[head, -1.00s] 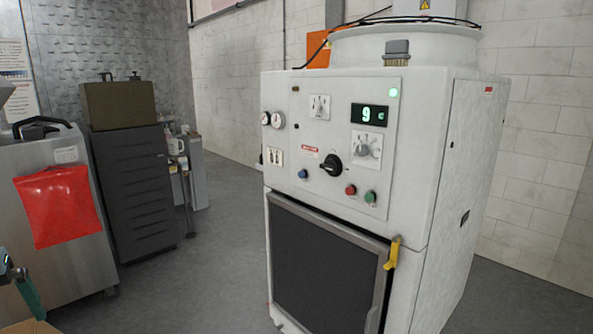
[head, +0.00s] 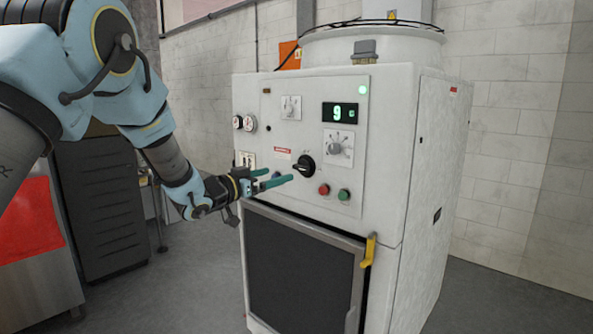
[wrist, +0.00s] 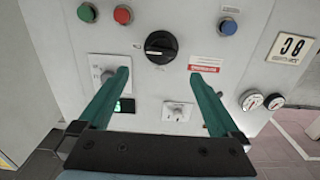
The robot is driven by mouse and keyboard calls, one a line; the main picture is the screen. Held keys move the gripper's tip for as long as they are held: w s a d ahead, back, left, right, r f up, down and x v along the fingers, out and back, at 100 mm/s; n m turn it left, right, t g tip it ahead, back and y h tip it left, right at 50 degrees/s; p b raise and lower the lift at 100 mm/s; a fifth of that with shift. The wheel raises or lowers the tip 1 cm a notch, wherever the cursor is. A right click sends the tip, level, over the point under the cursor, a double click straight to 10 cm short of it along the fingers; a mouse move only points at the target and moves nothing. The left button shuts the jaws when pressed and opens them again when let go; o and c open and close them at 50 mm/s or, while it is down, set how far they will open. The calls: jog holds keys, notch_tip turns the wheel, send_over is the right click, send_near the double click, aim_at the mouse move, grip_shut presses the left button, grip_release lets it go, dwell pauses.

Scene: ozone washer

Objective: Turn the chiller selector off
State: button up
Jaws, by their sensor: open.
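The black rotary selector (head: 304,167) is on the white chiller's front panel, below the red label. Its handle bar lies roughly sideways. In the wrist view, which is upside down, the selector (wrist: 161,46) shows uncovered near the top middle. My gripper (head: 279,177) has two green fingers and is open and empty. It is in front of the panel, to the left of the selector in the head view. In the wrist view the selector lies beyond the fingertips (wrist: 159,74), between their lines, with no contact visible.
A red button (head: 324,189) and green button (head: 343,195) sit below right of the selector. A grey dial (head: 338,148) and the display reading 9 (head: 339,113) are above right. A small grey selector (head: 291,107) is higher. A yellow handle (head: 368,250) juts from the lower door.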

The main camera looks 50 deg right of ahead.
aim_at(299, 167)
jog(key=d+p, duration=0.2)
jog(key=d, duration=0.8)
jog(key=shift+s+p, duration=0.2)
jog(key=shift+p, duration=0.1)
jog(key=c, duration=1.4)
